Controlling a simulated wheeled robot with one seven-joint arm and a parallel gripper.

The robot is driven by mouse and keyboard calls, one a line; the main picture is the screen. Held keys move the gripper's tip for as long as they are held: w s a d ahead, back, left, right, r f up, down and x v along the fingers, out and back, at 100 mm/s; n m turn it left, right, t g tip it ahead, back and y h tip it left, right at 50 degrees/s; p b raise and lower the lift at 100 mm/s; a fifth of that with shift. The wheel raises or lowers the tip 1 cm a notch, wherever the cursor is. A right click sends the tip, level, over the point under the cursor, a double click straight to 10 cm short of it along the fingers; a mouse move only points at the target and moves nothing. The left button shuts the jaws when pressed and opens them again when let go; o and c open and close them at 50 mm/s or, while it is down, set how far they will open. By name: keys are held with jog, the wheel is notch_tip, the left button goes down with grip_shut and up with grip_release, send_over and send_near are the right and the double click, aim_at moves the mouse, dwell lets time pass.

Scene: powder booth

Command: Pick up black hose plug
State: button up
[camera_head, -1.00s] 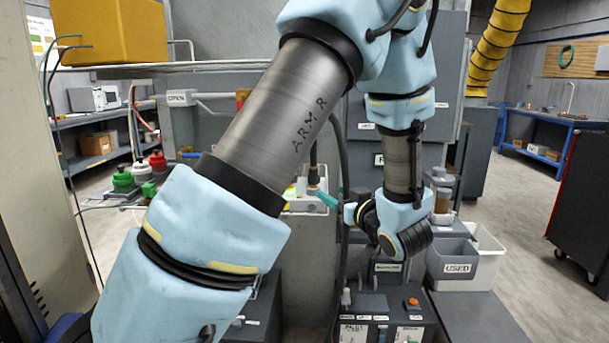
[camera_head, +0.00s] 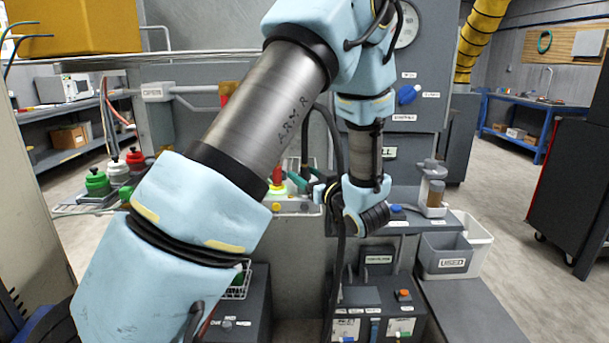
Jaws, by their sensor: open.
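My gripper (camera_head: 298,183), with teal fingertips, points left over a small light tray (camera_head: 291,209) on the ledge at the middle. It is open, and I see nothing held between its fingers. A dark upright piece (camera_head: 304,148) shows just behind the fingers; it may be the black hose plug, but it is too small and partly covered to tell. A red and yellow piece (camera_head: 277,178) stands in the tray just left of the fingertips. My arm covers much of the ledge to the left.
Bottles with green (camera_head: 97,182), red and white tops stand on a rack at left. A grey bin marked USED (camera_head: 445,262) sits beside a white bin (camera_head: 480,245) at right. A control box (camera_head: 375,308) is below. A black hose hangs by my wrist.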

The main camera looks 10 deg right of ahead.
jog(key=p+x, duration=0.1)
jog(key=x, duration=0.3)
jog(key=shift+w+r, duration=0.1)
jog(key=shift+w, duration=0.05)
jog(key=shift+d, duration=0.1)
grip_shut()
dwell(0.4)
